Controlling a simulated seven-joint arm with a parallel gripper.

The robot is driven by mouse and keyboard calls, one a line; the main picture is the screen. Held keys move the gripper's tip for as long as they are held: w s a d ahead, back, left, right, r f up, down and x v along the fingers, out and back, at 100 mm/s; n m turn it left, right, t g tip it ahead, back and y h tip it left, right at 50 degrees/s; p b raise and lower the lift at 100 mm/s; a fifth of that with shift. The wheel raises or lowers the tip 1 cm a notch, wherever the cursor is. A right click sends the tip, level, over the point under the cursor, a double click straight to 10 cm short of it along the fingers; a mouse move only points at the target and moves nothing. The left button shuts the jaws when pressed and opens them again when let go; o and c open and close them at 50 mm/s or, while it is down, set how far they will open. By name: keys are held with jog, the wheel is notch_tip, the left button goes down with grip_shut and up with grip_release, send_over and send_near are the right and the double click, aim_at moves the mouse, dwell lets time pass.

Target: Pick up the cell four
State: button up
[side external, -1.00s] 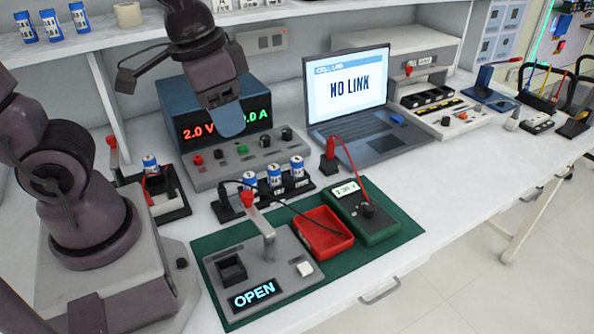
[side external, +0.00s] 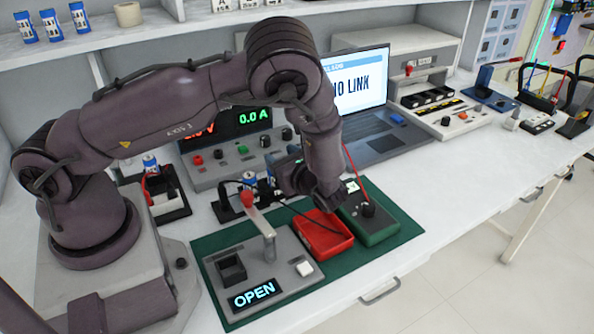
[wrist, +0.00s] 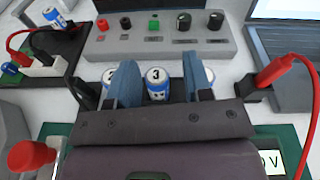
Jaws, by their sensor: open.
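My gripper (side external: 293,180) is over the cell rack in the side view, hiding most of it. In the wrist view its two blue fingers (wrist: 158,62) are open, with the white-topped blue cell marked 3 (wrist: 156,84) showing between them. A left cell (wrist: 108,76) and a right cell (wrist: 210,74) stand partly hidden behind the fingers, so their numbers cannot be read. I cannot tell which one is cell four. One rack cell (side external: 249,179) still shows in the side view. Nothing is seen held.
A power supply (side external: 225,152) is behind the rack. Loose cables cross near the rack.

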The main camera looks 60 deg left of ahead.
jog(key=w+r+m+t+y, duration=0.2)
jog(key=w+m+t, duration=0.1)
jog(key=w, duration=0.2)
jog(key=shift+m, duration=0.3)
notch_tip(320, 180, down, 7)
jog(key=shift+s+a+f, duration=0.1)
jog(key=shift+s, duration=0.05)
jog(key=shift+a, duration=1.05)
jog(key=shift+w+a, duration=0.25)
jog(key=shift+a, duration=0.15)
jog(key=c, duration=0.7)
jog(key=shift+c, duration=0.2)
